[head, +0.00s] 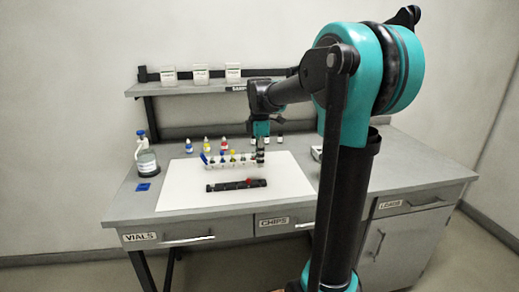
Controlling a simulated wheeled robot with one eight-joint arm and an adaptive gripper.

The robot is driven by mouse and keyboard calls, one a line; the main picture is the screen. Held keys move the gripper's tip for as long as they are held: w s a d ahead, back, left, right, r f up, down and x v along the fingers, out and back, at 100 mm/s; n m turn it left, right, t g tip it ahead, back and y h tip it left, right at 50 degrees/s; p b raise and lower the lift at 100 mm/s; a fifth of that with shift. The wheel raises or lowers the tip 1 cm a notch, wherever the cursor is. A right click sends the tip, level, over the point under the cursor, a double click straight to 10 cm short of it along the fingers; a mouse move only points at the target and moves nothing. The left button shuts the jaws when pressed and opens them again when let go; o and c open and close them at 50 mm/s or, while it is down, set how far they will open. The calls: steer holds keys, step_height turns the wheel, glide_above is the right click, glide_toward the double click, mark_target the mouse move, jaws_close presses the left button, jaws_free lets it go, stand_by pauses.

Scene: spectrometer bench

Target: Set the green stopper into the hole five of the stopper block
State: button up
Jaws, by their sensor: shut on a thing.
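My gripper (260,154) points down at the right end of a white rack (230,166) on the white mat. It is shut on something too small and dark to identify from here. The rack holds a row of small items with coloured tops, and my fingers hide its right end. In front of the rack lies a long black block (222,187), which may be the stopper block, with a small red piece (249,181) on its right part. Its holes are too small to count. I cannot pick out the green stopper for sure.
The white mat (185,200) has bare room around the block. Several small dropper bottles, such as a yellow one (205,145), stand behind the rack. A large bottle (146,160) and a blue piece (143,187) are at the left. A shelf (190,88) overhangs the back.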

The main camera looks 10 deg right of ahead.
steer(key=shift+f, duration=0.15)
steer(key=shift+f, duration=2.25)
steer(key=shift+f, duration=0.2)
steer(key=shift+f, duration=0.35)
steer(key=shift+f, duration=0.55)
steer(key=o, duration=0.7)
steer(key=shift+o, duration=0.2)
